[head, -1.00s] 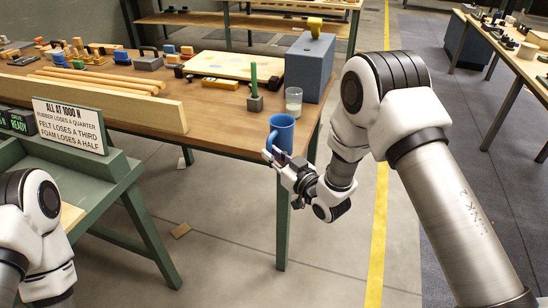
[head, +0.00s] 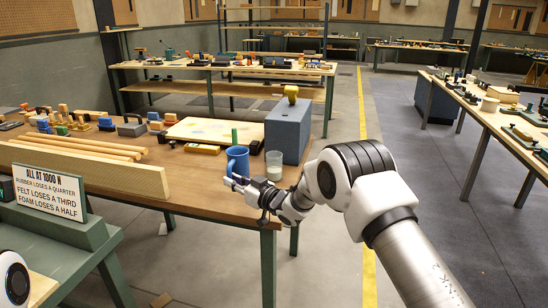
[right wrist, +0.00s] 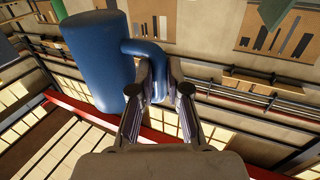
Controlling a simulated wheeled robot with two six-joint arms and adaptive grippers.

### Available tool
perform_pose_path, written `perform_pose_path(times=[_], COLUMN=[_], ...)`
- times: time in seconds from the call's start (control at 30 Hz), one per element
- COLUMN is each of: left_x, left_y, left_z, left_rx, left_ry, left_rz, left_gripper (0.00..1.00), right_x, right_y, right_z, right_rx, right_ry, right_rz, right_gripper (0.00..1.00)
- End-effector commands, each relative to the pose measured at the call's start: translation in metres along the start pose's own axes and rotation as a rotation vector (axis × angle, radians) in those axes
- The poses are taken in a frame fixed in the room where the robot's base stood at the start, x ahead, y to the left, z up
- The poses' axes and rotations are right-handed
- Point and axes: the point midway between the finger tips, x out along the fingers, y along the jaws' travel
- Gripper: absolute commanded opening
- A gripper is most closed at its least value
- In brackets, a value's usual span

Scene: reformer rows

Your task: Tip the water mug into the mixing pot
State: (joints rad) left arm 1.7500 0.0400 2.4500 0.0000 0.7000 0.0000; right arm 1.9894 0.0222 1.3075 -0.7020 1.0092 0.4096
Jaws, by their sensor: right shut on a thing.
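The blue mug (head: 237,160) is upright at the right end of the wooden table, and I cannot tell whether its base touches the tabletop. My right gripper (head: 236,183) is shut on its handle. In the right wrist view the mug (right wrist: 97,58) is large at upper left, its handle between the fingers of the gripper (right wrist: 158,85). The inside of the mug is not visible. A clear cup with whitish contents (head: 274,166) stands just right of the mug. I cannot make out which vessel is the mixing pot. My left gripper is out of frame.
A blue-grey block (head: 287,133) stands behind the cup. A green post (head: 234,135) is partly hidden behind the mug. A pale board (head: 203,130), long wooden rods (head: 85,147) and a sign (head: 50,190) are to the left. Floor is open at right.

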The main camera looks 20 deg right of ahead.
Motion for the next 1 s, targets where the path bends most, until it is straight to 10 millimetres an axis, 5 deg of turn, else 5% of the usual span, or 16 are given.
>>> perform_pose_path(times=[0.2, 0.57, 0.73, 1.0], left_x=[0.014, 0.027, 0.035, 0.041], left_y=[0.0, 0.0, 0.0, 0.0], left_z=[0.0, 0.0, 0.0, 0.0], left_rx=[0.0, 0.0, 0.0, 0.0], left_ry=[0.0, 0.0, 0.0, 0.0], left_rz=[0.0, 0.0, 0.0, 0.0], left_gripper=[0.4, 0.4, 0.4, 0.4], right_x=[0.045, 0.056, 0.053, 0.047], right_y=[0.065, 0.13, 0.144, 0.155], right_z=[-0.044, -0.087, -0.084, -0.038], right_rx=[-0.006, -0.005, -0.003, 0.0], right_ry=[0.007, 0.005, 0.003, 0.003], right_rz=[0.047, 0.146, 0.162, 0.174], right_gripper=[0.0, 0.0, 0.0, 0.0])
